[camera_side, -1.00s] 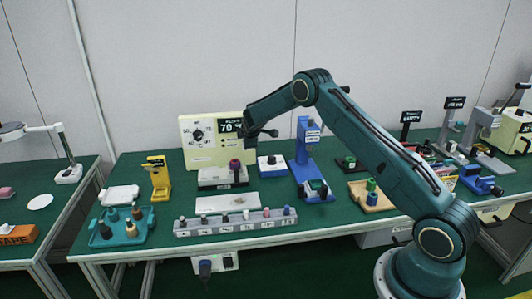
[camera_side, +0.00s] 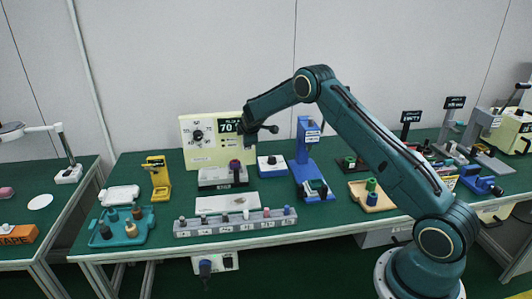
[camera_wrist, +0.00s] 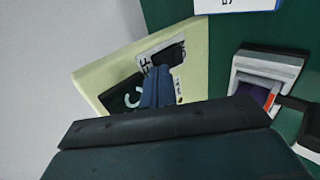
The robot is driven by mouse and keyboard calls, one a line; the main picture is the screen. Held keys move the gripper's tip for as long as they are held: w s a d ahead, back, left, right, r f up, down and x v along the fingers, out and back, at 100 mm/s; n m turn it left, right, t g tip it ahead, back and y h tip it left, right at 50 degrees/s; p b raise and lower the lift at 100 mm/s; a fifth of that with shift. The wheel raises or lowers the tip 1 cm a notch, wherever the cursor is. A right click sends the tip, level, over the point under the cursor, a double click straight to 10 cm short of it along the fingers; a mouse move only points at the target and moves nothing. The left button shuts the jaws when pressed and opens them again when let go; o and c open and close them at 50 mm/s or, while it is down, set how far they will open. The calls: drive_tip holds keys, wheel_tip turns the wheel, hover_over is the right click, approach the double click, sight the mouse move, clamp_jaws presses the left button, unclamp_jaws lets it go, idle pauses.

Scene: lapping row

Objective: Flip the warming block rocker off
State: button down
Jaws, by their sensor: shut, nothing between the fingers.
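The warming block is a cream box (camera_side: 205,155) with a black dial (camera_side: 198,135) and a display reading 70, at the back of the green bench. In the wrist view its cream face (camera_wrist: 110,65) is tilted. A dark rocker (camera_wrist: 172,54) sits there on a white plate with lettering that seems to include OFF. My gripper (camera_wrist: 163,70) is shut and empty, its blue-grey fingertips overlapping the rocker's lower edge in view. I cannot tell whether they touch it.
A white and grey unit with a purple-red knob (camera_side: 235,164) stands just below the panel. A blue-based box (camera_side: 271,168) and a blue stand (camera_side: 303,150) are to the right. A grey strip of several knobs (camera_side: 235,228) lies along the front.

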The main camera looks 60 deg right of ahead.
drive_tip(key=shift+s+a, duration=0.1)
drive_tip(key=v, duration=1.3)
drive_tip(key=shift+r, duration=0.25)
